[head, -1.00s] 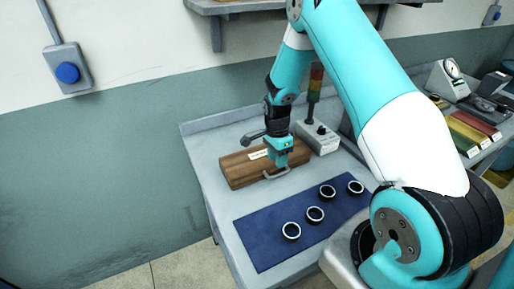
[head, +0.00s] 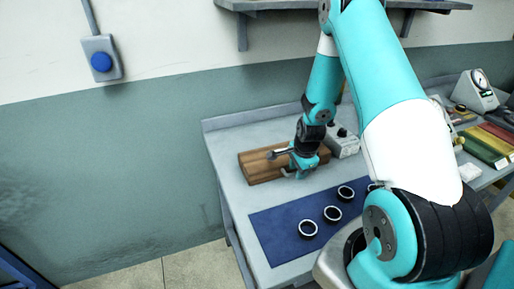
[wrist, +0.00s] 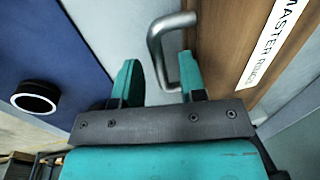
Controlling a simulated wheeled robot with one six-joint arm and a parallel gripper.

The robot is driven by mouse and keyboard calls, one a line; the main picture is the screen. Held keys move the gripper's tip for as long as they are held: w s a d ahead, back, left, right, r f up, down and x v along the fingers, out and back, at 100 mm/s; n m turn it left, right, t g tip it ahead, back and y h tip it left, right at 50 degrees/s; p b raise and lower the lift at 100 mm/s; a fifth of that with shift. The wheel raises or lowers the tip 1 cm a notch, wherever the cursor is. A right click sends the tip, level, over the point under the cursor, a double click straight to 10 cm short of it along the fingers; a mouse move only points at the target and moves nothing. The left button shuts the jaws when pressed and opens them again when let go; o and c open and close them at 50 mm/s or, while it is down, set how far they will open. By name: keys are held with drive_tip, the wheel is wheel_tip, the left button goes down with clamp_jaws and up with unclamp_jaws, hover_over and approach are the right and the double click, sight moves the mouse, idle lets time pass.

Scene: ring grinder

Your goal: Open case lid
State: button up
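The brown wooden case (head: 262,168) lies on the grey bench with its lid shut. In the wrist view its brown face (wrist: 232,40) carries a white label reading "MASTER RINGS". A bent metal handle (wrist: 155,48) sticks out from the case's front. My gripper (wrist: 158,65) is open, and the handle's near end shows between its two teal fingers; I cannot tell if either finger touches it. In the head view my gripper (head: 303,171) is low at the right part of the case's front and hides part of it.
A blue mat (head: 275,225) with several dark rings (head: 332,214) lies in front of the case; one ring (wrist: 35,97) shows in the wrist view. A grey control box (head: 345,145) stands right behind the case. A shelf (head: 290,5) hangs above. The bench left of the case is clear.

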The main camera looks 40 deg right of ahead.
wheel_tip(320, 180, up, 17)
drive_tip(key=s+b, duration=0.2)
drive_tip(key=s, duration=0.1)
drive_tip(key=a+r+n+y+b, duration=0.2)
drive_tip(key=a+n, duration=0.7)
drive_tip(key=a, duration=0.6)
drive_tip(key=shift+s+a+r+n, duration=0.2)
drive_tip(key=shift+s+r+n, duration=0.15)
drive_tip(key=shift+r, duration=0.3)
drive_tip(key=d+f+m+h+b, duration=0.2)
drive_tip(key=d+f+m+b, duration=0.2)
drive_tip(key=d+m+b, duration=0.8)
drive_tip(key=w+d+f+p, duration=0.1)
drive_tip(key=f, duration=0.4)
drive_tip(key=w+d+f+n+p, duration=0.1)
drive_tip(key=f+p, duration=0.1)
drive_tip(key=f, duration=0.4)
drive_tip(key=w+d+f+n+p, duration=0.1)
drive_tip(key=f+p, duration=0.1)
drive_tip(key=f, duration=0.3)
drive_tip(key=shift+w+f, duration=0.15)
drive_tip(key=shift+w, duration=0.25)
drive_tip(key=shift+p, duration=0.3)
clamp_jaws()
